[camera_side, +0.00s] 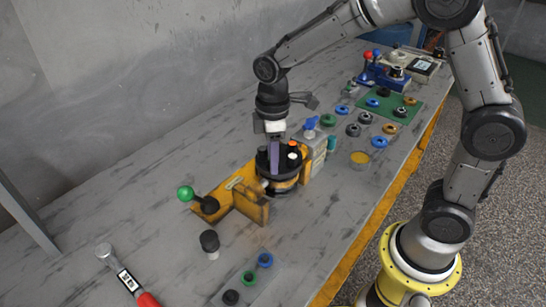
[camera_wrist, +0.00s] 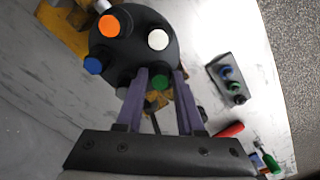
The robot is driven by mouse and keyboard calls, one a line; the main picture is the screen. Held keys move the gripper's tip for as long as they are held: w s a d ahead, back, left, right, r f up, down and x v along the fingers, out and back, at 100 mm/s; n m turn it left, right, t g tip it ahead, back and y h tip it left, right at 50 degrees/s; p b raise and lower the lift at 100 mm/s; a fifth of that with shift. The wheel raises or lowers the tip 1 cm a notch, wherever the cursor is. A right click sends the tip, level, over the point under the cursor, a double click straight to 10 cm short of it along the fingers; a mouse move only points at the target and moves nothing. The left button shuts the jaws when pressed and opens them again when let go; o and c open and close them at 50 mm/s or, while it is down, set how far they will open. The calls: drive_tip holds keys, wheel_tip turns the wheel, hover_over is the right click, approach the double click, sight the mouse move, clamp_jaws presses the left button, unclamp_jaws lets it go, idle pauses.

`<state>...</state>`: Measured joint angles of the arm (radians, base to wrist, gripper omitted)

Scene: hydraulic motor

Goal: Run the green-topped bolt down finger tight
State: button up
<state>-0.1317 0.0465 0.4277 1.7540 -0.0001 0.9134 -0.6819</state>
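The green-topped bolt (camera_wrist: 160,82) shows in the wrist view at the near edge of the motor's round black top (camera_wrist: 132,50). My gripper (camera_wrist: 161,77) has its two purple fingers on either side of this bolt. Whether the fingers press on it or stand slightly clear, I cannot tell. In the side view my gripper (camera_side: 274,172) points straight down at the left part of the black top (camera_side: 268,153), and the green top is hidden. Orange (camera_wrist: 109,26), white (camera_wrist: 158,39) and blue (camera_wrist: 93,65) topped bolts sit around the same black top.
The motor sits in a yellow fixture (camera_side: 249,207) with a green-knobbed lever (camera_side: 186,193). A plate with caps (camera_side: 244,284), a black-topped post (camera_side: 210,243) and a red-handled tool (camera_side: 127,279) lie in front. Coloured rings and a green mat (camera_side: 412,112) are behind right.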

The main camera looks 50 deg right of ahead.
clamp_jaws()
drive_tip(key=m, duration=0.4)
drive_tip(key=shift+m, duration=1.9)
drive_tip(key=shift+o, duration=1)
unclamp_jaws()
drive_tip(key=shift+r, duration=0.15)
